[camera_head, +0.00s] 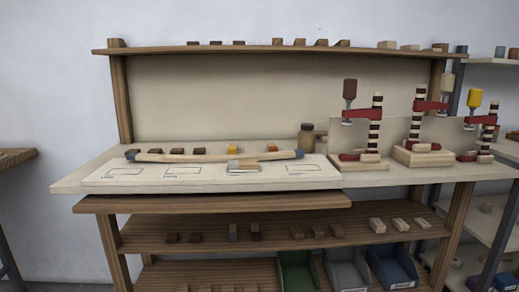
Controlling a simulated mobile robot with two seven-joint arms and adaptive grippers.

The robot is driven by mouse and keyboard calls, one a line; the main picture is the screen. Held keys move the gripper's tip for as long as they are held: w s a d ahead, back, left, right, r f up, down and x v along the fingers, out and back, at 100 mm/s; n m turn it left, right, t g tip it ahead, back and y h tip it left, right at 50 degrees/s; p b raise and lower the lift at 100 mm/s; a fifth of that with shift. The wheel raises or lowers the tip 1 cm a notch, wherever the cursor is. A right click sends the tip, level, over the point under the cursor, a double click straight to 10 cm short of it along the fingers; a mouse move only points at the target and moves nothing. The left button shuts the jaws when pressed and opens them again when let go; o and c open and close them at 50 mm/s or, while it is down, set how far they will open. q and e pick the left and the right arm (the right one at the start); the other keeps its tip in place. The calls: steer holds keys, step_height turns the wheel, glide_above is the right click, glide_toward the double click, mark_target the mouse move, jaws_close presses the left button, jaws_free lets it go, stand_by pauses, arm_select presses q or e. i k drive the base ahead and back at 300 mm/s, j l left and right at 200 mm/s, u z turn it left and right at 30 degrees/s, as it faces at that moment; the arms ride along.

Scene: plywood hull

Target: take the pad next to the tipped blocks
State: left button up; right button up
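Neither of my grippers shows in the head view. Several small blocks or pads lie in groups, and I cannot tell for sure which are the tipped blocks or the pad. On the shelf under the bench, a grey-brown block (232,232) and a dark block (255,232) stand taller than the flat dark blocks (172,238) to their left. On the top shelf, two brown blocks (321,42) (343,43) look slanted. A pale flat piece (243,166) lies on the outlined white board (150,178).
A brown jar (307,138) and red clamps on wooden bases (422,155) stand at the right. Green (298,272), grey (347,274) and blue (393,267) bins sit below. A side rack stands at far right.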

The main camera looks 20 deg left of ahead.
mark_target(199, 150)
steer(key=i+j+z, duration=0.15)
steer(key=j+z, duration=0.65)
steer(key=j, duration=0.2)
